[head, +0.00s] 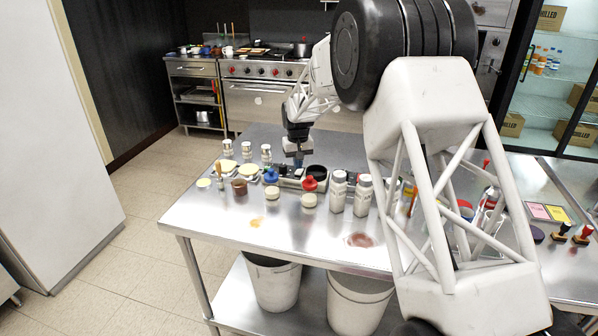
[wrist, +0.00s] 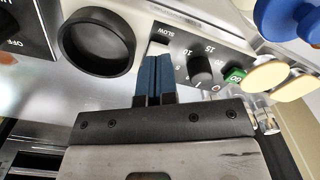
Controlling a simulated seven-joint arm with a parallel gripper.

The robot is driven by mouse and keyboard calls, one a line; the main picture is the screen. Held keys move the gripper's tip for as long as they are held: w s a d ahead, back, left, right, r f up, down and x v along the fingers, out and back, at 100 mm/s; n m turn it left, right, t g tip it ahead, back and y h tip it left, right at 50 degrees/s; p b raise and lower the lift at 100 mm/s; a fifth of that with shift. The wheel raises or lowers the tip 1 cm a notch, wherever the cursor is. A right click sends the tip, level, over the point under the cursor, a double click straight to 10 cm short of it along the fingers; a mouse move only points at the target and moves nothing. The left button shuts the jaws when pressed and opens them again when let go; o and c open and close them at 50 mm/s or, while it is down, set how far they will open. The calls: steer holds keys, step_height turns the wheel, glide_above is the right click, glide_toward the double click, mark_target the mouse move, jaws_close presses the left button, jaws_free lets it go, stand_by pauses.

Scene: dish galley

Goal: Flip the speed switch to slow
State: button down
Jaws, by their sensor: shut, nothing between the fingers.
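In the wrist view, a dark control panel (wrist: 180,50) carries the printed word SLOW. A small pale patch (wrist: 159,46) sits just below that word, at my fingertips; it may be the speed switch or its surround, and I cannot tell its position. My gripper (wrist: 154,60) has its two blue fingers shut together with nothing between them, with the tips at the panel beside the patch. I cannot tell whether they touch. In the head view, my gripper (head: 298,163) points down over the row of devices on the steel table, and the switch is not distinguishable there.
Beside the fingers are a black dial (wrist: 201,68) with numbers and a green GO button (wrist: 234,75). A black round ring (wrist: 98,42) stands to the left.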

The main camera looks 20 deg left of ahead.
mark_target(298, 174)
steer(key=shift+f, duration=1.3)
stand_by(1.3)
steer(key=shift+r, duration=3.5)
